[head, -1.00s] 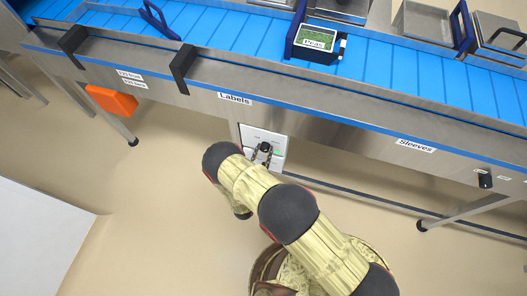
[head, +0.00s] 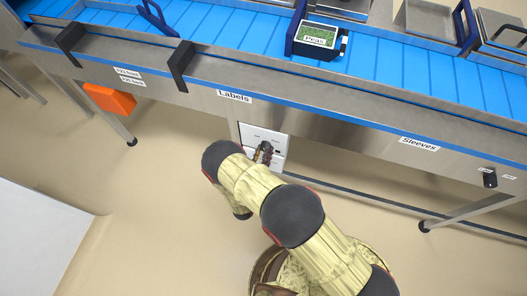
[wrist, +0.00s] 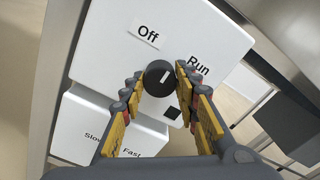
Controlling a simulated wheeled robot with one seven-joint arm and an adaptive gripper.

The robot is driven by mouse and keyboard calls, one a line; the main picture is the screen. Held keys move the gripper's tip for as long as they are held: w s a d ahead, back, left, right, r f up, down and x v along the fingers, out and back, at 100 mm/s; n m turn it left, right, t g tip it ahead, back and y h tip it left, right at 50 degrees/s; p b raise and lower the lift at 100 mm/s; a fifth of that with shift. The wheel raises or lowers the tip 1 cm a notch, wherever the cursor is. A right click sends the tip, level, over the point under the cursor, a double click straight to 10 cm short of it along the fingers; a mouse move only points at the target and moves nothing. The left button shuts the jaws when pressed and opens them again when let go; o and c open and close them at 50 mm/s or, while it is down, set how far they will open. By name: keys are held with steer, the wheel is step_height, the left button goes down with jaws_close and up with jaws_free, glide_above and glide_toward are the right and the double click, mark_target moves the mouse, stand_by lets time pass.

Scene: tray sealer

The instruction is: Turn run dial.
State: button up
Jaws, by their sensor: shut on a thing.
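The run dial (wrist: 158,78) is a round black knob with a white pointer line, on a white panel (wrist: 110,45) with "Off" and "Run" labels. In the wrist view its pointer aims up and right, between the two labels. My gripper (wrist: 160,73) is shut on the dial, one finger on each side. In the head view my gripper (head: 263,152) is at the panel (head: 256,133) under the "Labels" sign, and the dial is mostly hidden by the fingers.
A second white panel (wrist: 90,130) with "Slow" and "Fast" labels is close by the fingers. The blue conveyor (head: 230,45) runs above, with a Peas tray (head: 318,38) on it. An orange box (head: 110,99) hangs at left. The floor in front is clear.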

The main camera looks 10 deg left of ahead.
steer(key=shift+n+b, duration=0.55)
steer(key=shift+n, duration=3.25)
steer(key=o, duration=1.1)
steer(key=shift+o, duration=0.2)
steer(key=shift+s, duration=0.1)
steer(key=s+a, duration=0.1)
steer(key=s, duration=1)
steer(key=shift+s, duration=0.4)
